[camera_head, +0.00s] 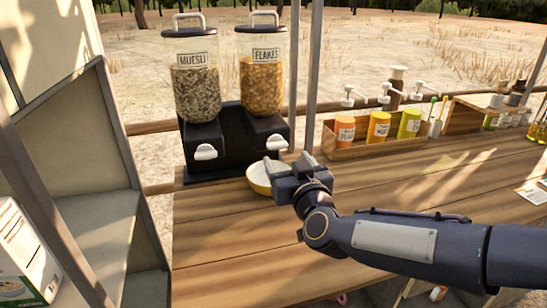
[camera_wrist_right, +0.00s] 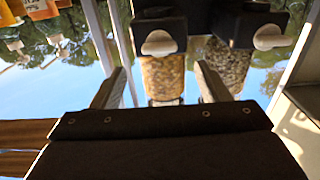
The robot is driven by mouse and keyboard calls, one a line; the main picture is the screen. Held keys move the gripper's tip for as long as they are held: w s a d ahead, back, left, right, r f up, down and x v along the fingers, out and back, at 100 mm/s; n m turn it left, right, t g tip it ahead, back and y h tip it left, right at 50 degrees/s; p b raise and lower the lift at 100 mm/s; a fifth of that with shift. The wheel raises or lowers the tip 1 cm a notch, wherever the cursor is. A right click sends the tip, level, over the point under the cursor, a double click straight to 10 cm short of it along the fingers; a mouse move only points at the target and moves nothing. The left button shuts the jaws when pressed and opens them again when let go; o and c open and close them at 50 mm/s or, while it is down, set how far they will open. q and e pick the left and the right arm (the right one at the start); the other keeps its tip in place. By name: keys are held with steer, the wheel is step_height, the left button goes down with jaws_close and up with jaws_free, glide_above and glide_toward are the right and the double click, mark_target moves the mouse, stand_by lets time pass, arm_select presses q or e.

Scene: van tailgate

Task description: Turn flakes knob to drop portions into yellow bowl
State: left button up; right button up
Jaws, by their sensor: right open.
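The flakes dispenser (camera_head: 262,85) stands at the back left of the wooden table, full of orange-brown flakes. Its white knob (camera_head: 275,143) sits low on the black base; it also shows in the right wrist view (camera_wrist_right: 158,43), which is upside down. The yellow bowl (camera_head: 256,184), white inside, is on the table below the flakes outlet, partly hidden by my gripper. My right gripper (camera_head: 288,164) is open and empty, just in front of and below the knob. In the wrist view the knob lies beyond and between the fingers, apparently apart from them. My left gripper is not in view.
The muesli dispenser (camera_head: 195,85) with its own knob (camera_head: 205,152) stands left of the flakes. A wooden caddy (camera_head: 345,151) of colored jars and pump bottles is to the right. A post (camera_head: 313,75) rises behind. The front left tabletop is clear.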

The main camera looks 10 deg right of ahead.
mark_target(278, 146)
steer(key=w, duration=0.6)
steer(key=shift+w+a, duration=0.1)
steer(key=shift+w, duration=0.2)
steer(key=c, duration=1)
